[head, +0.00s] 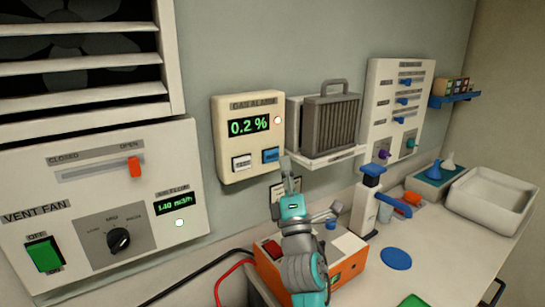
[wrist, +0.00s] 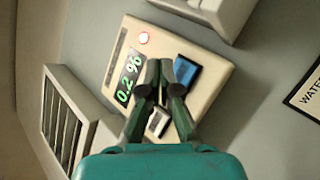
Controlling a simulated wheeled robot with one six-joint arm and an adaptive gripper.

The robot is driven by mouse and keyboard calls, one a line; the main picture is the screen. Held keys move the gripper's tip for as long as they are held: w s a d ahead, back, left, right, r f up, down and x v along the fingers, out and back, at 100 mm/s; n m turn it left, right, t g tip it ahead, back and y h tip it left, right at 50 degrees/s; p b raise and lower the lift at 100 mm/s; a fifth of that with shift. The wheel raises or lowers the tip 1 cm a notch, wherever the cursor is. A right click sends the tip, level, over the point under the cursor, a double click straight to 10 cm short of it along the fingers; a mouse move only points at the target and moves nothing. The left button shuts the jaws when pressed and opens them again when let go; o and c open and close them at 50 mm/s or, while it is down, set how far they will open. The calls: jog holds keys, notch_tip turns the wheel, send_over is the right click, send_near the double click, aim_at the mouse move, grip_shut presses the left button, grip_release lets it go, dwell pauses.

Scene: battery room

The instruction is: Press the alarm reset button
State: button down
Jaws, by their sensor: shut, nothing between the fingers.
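The gas alarm (head: 249,104) is a cream box on the wall, and its display (head: 249,126) reads 0.2 %. Below it are a white button (head: 242,162) and a blue button (head: 271,155); their labels are too small to read surely. My gripper (head: 285,165) is shut and empty, just right of and below the blue button. In the wrist view, my fingertips (wrist: 159,66) are in front of the alarm face, beside the blue button (wrist: 187,71); the white button (wrist: 158,122) is partly hidden by a finger. I cannot tell whether they touch the panel.
A round lamp (head: 277,120) is lit on the alarm, reddish in the wrist view. A shelf (head: 330,157) with a grey ribbed unit (head: 331,122) juts out to the right. The vent fan panel (head: 100,200) is at left. An orange box (head: 350,266) stands below my arm.

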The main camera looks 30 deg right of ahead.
jog(key=shift+w, duration=0.85)
jog(key=shift+w, duration=0.2)
dwell(0.8)
jog(key=shift+w, duration=0.2)
jog(key=shift+w, duration=0.45)
dwell(0.7)
jog(key=shift+s, duration=0.85)
jog(key=shift+s, duration=2.5)
